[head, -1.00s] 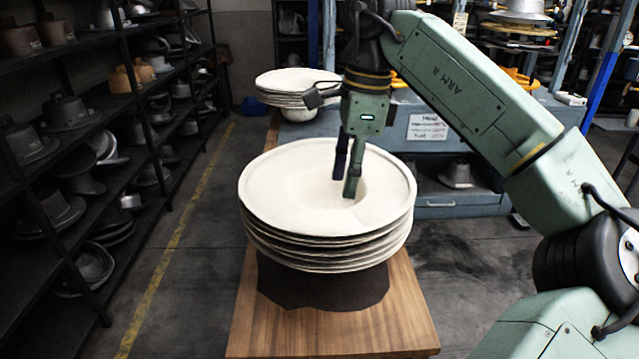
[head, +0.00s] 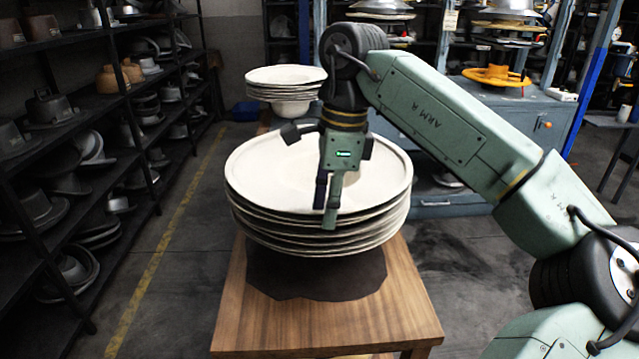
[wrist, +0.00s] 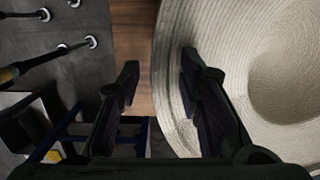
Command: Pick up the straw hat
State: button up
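A stack of several cream straw hats (head: 260,165) rests brim-up, with the crown hollow of the top one facing upward. The top hat's woven brim (wrist: 215,25) and hollow fill the right of the wrist view. My gripper (head: 325,212) points down at the near edge of the stack. In the wrist view my gripper (wrist: 158,68) is open and empty, with the brim's edge between its two fingers. The right finger is over the brim and the left finger is outside it. Whether the fingertips touch the brim I cannot tell.
The stack sits on a dark block (head: 315,275) on a wooden table (head: 260,325). Another hat stack (head: 285,75) stands behind. Black shelves of metal hat moulds line the left. A blue-grey cabinet (head: 530,115) with an orange hat form (head: 497,76) is at the back right.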

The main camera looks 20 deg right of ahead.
jog(key=shift+r, duration=0.1)
jog(key=shift+c, duration=0.2)
grip_shut()
dwell(0.5)
